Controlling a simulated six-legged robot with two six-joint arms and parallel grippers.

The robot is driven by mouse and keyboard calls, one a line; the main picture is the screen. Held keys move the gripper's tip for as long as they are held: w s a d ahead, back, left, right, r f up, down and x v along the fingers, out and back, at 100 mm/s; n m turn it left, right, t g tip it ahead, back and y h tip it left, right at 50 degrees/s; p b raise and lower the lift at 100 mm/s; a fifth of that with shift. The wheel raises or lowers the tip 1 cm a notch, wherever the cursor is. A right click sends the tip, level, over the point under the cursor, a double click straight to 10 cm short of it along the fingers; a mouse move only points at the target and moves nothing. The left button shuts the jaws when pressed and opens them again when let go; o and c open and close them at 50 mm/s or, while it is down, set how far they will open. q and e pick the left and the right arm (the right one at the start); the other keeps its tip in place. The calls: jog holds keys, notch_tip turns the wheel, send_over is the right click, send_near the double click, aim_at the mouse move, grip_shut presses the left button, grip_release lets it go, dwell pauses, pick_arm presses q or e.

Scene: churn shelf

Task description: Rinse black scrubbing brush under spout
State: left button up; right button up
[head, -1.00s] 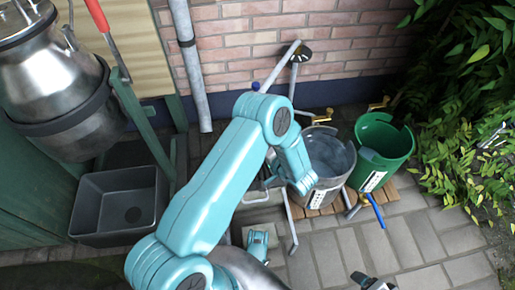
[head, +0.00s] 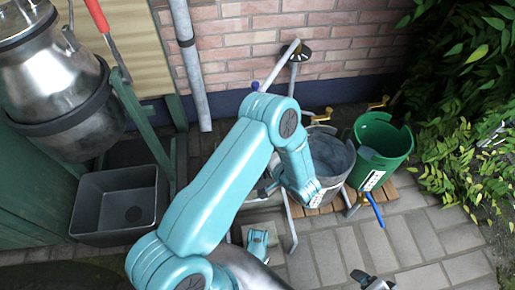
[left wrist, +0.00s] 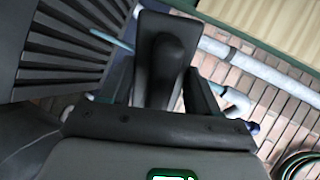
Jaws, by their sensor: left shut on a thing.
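My left gripper (left wrist: 165,92) is shut on the black scrubbing brush (left wrist: 165,55), whose dark rounded body stands up between the fingers in the left wrist view. In the head view my left forearm hides that gripper and the brush; the forearm's end is in front of the metal bucket (head: 337,158). A pale tube with a blue knob (head: 256,86) rises against the brick wall behind my arm; I cannot tell whether it is the spout or a handle. A grey and black piece at the bottom edge seems to be my right gripper (head: 372,282), mostly cut off.
A green bucket (head: 385,150) stands right of the metal one on a wooden pallet (head: 408,182). A blue-handled tool (head: 375,208) is in front. A dark tub (head: 118,205) and a metal churn (head: 55,85) are at left. Paving at lower right is clear; bushes are at right.

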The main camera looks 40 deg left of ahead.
pick_arm(q)
jog(key=s+d+r, duration=0.1)
jog(key=s+d, duration=0.6)
jog(key=d, duration=0.1)
jog(key=shift+d+r+p, duration=0.3)
jog(key=shift+d+p, duration=0.1)
pick_arm(e)
jog(key=shift+r, duration=0.45)
pick_arm(q)
jog(key=w+d+r+m+t+h+p, duration=0.1)
jog(key=w+d+r+m+t+p, duration=0.1)
jog(key=r+p, duration=1.1)
jog(key=w+d+r+m+t+h+p, duration=0.1)
jog(key=w+d+r+m+t+p, duration=0.1)
jog(key=r+p, duration=1.1)
jog(key=w+d+r+m+t+h+p, duration=0.1)
jog(key=w+d+r+m+t+p, duration=0.1)
jog(key=r+p, duration=1.1)
jog(key=shift+w+r+t, duration=0.5)
jog(key=shift+w+r, duration=0.25)
jog(key=shift+r, duration=4.9)
pick_arm(e)
jog(key=s+a+r+g, duration=0.1)
jog(key=s+r, duration=0.2)
jog(key=r, duration=1.6)
jog(key=s+a+r+g, duration=0.1)
jog(key=s+r, duration=0.2)
jog(key=r, duration=1.6)
jog(key=shift+r+n+y, duration=0.15)
jog(key=shift+n+y, duration=0.15)
